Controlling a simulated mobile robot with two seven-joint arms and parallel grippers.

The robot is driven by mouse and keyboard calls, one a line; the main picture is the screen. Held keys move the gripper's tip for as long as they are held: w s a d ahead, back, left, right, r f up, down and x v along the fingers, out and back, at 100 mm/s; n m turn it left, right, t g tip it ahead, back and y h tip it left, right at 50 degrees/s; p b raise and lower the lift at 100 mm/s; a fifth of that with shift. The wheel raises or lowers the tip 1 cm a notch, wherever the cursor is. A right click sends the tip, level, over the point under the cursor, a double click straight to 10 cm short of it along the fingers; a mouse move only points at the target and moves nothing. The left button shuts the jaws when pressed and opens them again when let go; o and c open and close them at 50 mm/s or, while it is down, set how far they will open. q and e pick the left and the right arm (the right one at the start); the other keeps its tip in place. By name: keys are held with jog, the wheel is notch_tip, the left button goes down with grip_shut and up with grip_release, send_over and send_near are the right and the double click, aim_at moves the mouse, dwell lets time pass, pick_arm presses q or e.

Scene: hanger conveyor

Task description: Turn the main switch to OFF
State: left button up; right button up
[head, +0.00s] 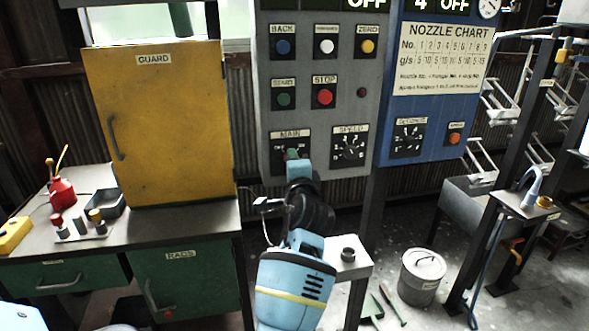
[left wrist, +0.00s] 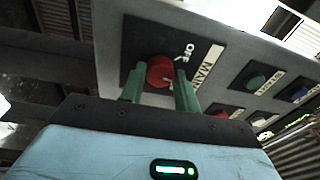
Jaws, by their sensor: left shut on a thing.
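The main switch is a red knob (left wrist: 160,70) on a black plate labelled MAIN, with OFF printed beside it, in the left wrist view. The plate (head: 280,143) is at the lower left of the grey panel in the head view, where my gripper hides the knob. My left gripper (head: 292,154) is at the plate, its green fingers on either side of the knob and shut on it. It also shows in the left wrist view (left wrist: 160,92). I cannot tell which way the knob points. My right gripper is not in view.
The grey panel (head: 310,105) also has BACK, START, STOP and ZERO buttons and a SPEED dial (head: 350,146) right of the switch. A blue panel (head: 436,108) stands to the right. A yellow guard cabinet (head: 160,115) is on the left bench. A small stand (head: 345,262) is below.

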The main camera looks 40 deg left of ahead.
pick_arm(q)
jog(key=n+b, duration=0.3)
jog(key=n, duration=0.2)
jog(key=n+y+b, duration=0.1)
jog(key=n+b, duration=0.3)
jog(key=n, duration=0.2)
jog(key=shift+n+g+y, duration=0.3)
jog(key=shift+g, duration=0.1)
jog(key=shift+r, duration=0.1)
jog(key=o, duration=1)
jog(key=shift+w, duration=0.1)
jog(key=shift+c, duration=0.2)
jog(key=shift+d+f, duration=0.1)
jog(key=shift+f, duration=0.1)
